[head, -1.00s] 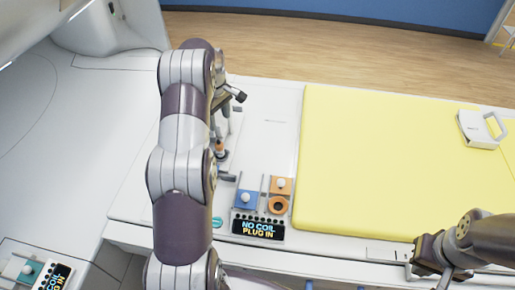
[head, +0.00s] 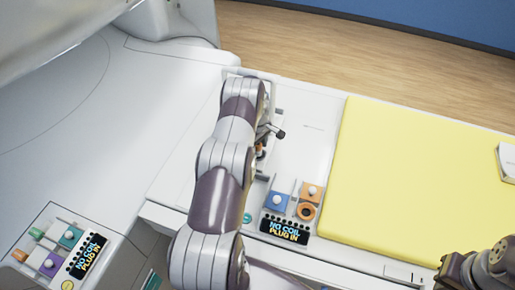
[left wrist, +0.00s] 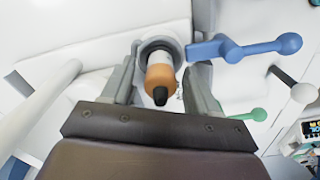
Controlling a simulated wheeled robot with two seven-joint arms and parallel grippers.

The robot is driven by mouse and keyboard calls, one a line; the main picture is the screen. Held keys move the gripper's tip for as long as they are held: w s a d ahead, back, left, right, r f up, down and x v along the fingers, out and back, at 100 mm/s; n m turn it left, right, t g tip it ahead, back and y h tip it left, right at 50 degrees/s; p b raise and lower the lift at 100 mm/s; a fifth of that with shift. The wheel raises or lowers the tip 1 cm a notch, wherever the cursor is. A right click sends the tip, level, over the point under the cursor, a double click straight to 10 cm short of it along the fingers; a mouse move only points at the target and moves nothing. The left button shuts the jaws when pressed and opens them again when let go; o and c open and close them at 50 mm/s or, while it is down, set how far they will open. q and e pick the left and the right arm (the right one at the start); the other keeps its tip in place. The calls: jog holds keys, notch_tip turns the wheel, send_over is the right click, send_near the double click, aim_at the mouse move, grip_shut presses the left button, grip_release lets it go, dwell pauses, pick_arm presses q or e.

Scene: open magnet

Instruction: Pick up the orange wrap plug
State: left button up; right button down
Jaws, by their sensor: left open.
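The orange wrap plug (left wrist: 159,78) has an orange body, a pale band and a black tip. In the left wrist view it stands in a round grey holder (left wrist: 161,48), between the fingers of my left gripper (left wrist: 165,80). The fingers are open, one on each side; I cannot tell whether either touches it.
A blue lever (left wrist: 245,48) and a green-ended one (left wrist: 248,115) stand right of the plug in the wrist view. A display panel (head: 285,231) with blue and orange sockets is nearby. A yellow mat (head: 410,180) covers the right; another panel (head: 88,254) is lower left.

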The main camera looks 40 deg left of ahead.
pick_arm(q)
jog(key=shift+d, duration=0.2)
grip_shut()
jog(key=shift+a, duration=0.1)
jog(key=shift+r, duration=0.1)
jog(key=shift+r+b, duration=0.35)
jog(key=shift+b, duration=0.05)
notch_tip(320, 180, up, 2)
jog(key=shift+r+b, duration=0.2)
jog(key=shift+b, duration=0.75)
jog(key=d+r+b, duration=0.4)
jog(key=d+r, duration=0.4)
jog(key=d, duration=0.3)
jog(key=shift+w+d, duration=0.15)
jog(key=shift+d, duration=0.2)
